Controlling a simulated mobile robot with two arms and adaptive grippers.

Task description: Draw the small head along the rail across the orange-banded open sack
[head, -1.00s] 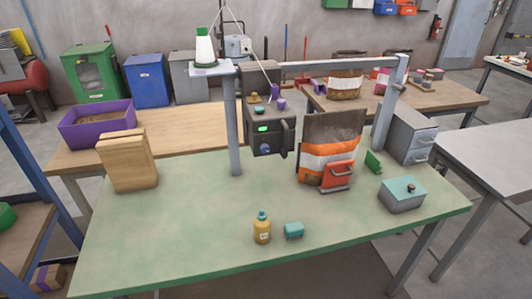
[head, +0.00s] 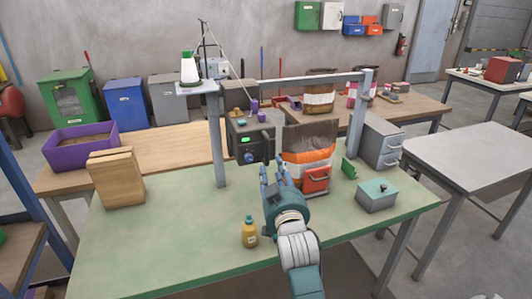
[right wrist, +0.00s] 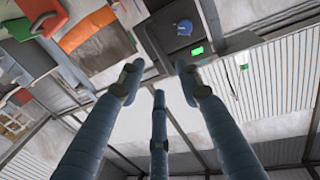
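The small head (head: 240,141) is a dark box with a green display and a blue knob, hanging from the grey rail (head: 305,80) beside the left post. It also shows upside down in the right wrist view (right wrist: 160,42). The open sack (head: 308,136), brown with orange and white bands, stands upright right of the head. An orange-red holder with a handle (head: 316,180) is at its front. My right gripper (head: 274,170) is open and empty, just in front of the head and left of the sack. Its spread fingers (right wrist: 158,85) point toward the head's front. My left gripper is out of view.
A yellow bottle (head: 250,232) stands left of my right arm on the green bench (head: 160,235). A teal-topped box (head: 376,195) and a grey drawer unit (head: 380,140) are to the right.

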